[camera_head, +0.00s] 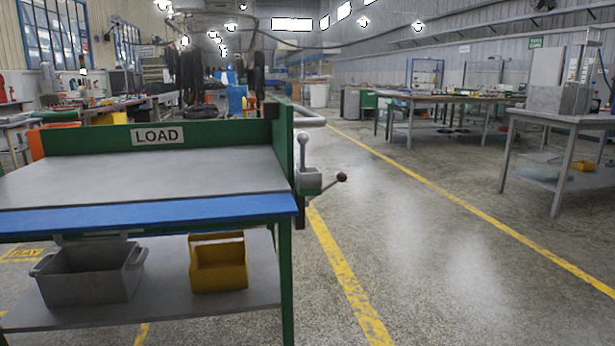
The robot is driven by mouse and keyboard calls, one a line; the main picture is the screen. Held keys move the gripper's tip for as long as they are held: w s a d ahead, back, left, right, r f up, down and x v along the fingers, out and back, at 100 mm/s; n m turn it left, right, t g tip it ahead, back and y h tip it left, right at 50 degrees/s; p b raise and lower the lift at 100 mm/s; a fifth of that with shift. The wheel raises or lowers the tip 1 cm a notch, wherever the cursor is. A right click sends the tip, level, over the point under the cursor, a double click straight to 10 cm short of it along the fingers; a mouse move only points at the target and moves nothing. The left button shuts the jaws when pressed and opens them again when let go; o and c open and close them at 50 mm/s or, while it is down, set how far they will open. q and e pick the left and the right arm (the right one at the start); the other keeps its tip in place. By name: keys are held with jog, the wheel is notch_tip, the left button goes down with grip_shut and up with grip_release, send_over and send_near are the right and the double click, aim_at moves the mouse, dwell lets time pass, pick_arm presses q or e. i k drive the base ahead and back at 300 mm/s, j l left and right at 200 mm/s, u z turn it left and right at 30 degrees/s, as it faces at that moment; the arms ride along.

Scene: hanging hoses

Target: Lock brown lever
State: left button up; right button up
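The lever with a brown ball knob (341,177) is mounted on a grey metal block (309,181) at the right end of the green LOAD table. Its short rod slants up and to the right from the block. A second, grey lever (303,150) stands upright above the same block, with a ball at its top. Neither of my grippers shows in the head view.
The LOAD table (140,180) has a bare grey top and a blue front edge. A grey bin (88,275) and a yellow bin (218,265) sit on its lower shelf. A grey rail (310,115) juts right above the levers. The floor right of the table is clear.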

aim_at(341, 177)
jog(key=i+l+u, duration=0.15)
jog(key=u, duration=0.2)
jog(key=i+l+u, duration=0.15)
jog(key=u, duration=0.25)
jog(key=i+l+u, duration=0.1)
jog(key=l+u, duration=0.25)
jog(key=i+l, duration=0.1)
jog(key=l, duration=0.25)
jog(key=i+l+u, duration=0.1)
jog(key=l, duration=0.25)
jog(key=i+l, duration=0.1)
jog(key=l, duration=0.25)
jog(key=i+l+u, duration=0.15)
jog(key=l, duration=0.2)
